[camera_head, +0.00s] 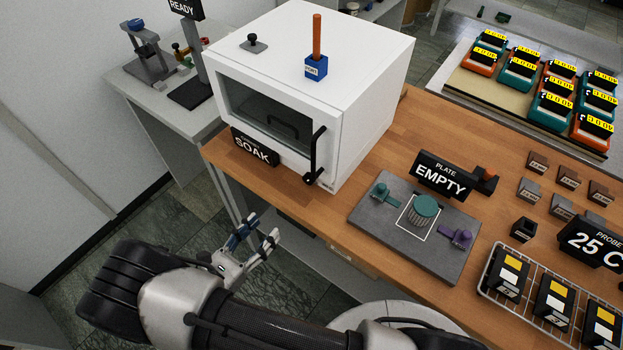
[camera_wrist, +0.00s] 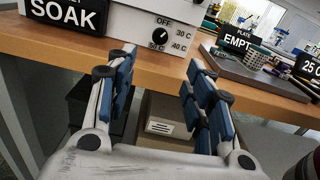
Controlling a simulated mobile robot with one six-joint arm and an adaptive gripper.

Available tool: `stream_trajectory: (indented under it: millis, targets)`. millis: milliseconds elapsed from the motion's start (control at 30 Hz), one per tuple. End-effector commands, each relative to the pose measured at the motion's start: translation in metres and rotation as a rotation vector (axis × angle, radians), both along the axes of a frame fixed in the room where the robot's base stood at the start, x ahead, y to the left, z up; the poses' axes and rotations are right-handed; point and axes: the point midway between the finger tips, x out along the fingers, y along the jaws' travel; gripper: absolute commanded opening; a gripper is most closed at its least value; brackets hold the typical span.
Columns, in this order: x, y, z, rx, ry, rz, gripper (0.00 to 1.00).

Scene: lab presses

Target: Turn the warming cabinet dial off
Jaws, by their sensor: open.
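The warming cabinet (camera_head: 372,85) is a white box with a dark window and a black door handle (camera_head: 317,155), standing on the wooden bench. Its black round dial (camera_wrist: 159,37) shows in the wrist view on the white front panel, with OFF marked above it and 30 C and 40 C to its right. The dial's pointer is too small to read surely. My gripper (camera_wrist: 160,62) is open and empty, its fingers apart below the dial and short of the bench edge. In the head view my gripper (camera_head: 262,228) hangs in front of the bench, left of centre.
A SOAK sign (camera_head: 254,147) stands at the cabinet's front left. A grey plate fixture (camera_head: 385,225) with an EMPTY sign (camera_head: 441,176) lies to the right. A wire rack (camera_head: 490,275) holds black boxes. Brown boxes (camera_wrist: 165,115) sit under the bench (camera_wrist: 60,48).

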Motion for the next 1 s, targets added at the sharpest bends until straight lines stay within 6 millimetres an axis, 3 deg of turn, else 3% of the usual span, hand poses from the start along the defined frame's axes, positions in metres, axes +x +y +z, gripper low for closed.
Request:
stream_trajectory:
  millis: [167, 700, 1000]
  targets:
    - [0.019, -0.017, -0.001, 0.001, 0.001, -0.008, 0.48]
    - [0.11, -0.088, -0.001, 0.003, 0.001, -0.009, 0.48]
    - [0.133, -0.105, 0.0, 0.003, 0.001, -0.005, 0.48]
